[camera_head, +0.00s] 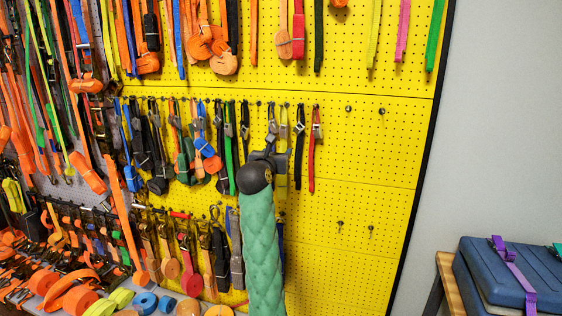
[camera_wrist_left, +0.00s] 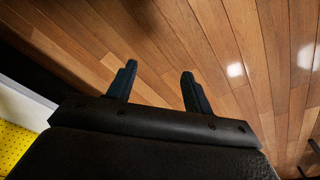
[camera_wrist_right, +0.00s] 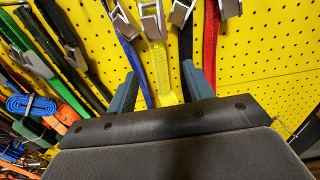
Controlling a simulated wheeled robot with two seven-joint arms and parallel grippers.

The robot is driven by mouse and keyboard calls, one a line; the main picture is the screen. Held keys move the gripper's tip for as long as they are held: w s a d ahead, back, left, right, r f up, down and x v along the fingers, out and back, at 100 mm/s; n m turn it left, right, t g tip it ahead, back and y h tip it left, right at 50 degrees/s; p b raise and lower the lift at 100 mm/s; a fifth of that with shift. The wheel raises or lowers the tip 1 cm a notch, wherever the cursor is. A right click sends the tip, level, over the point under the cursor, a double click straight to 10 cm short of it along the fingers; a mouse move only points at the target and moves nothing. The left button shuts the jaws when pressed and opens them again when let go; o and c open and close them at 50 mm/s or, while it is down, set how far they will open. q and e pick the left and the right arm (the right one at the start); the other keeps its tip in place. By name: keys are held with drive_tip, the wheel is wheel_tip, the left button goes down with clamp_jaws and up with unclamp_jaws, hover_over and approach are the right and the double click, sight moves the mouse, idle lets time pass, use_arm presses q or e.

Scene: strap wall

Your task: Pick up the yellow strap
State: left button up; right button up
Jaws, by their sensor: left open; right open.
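The yellow strap (camera_wrist_right: 160,72) hangs from a metal buckle on the yellow pegboard. In the right wrist view it runs down between the fingers of my open right gripper (camera_wrist_right: 159,77). Its lower end is hidden behind the gripper body; I cannot tell how deep it sits between the fingers. My left gripper (camera_wrist_left: 158,72) is open and empty, over a wooden floor.
A blue strap (camera_wrist_right: 134,62) hangs close by the left finger, partly between the fingers. A black strap (camera_wrist_right: 186,42) is by the right finger, with a red strap (camera_wrist_right: 210,45) beyond. Bare pegboard (camera_head: 365,150) lies right. Blue cases (camera_head: 510,270) stand at lower right.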

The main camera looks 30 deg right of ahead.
sight(282, 145)
drive_tip(key=shift+x, duration=0.8)
drive_tip(key=shift+w+d+r+p, duration=0.1)
drive_tip(key=shift+w+d+p, duration=0.15)
drive_tip(key=shift+p, duration=0.1)
drive_tip(key=p+x, duration=0.2)
drive_tip(key=x, duration=0.1)
drive_tip(key=shift+w+d+r+p, duration=0.1)
drive_tip(key=shift+w+d+p, duration=0.1)
drive_tip(key=shift+w+p, duration=0.2)
drive_tip(key=shift+w+d, duration=0.4)
use_arm(q)
wheel_tip(282, 145, down, 10)
drive_tip(key=s+a, duration=0.2)
drive_tip(key=shift+s+a+t, duration=0.15)
drive_tip(key=shift+a+t, duration=0.15)
drive_tip(key=shift+a, duration=0.05)
use_arm(e)
clamp_jaws()
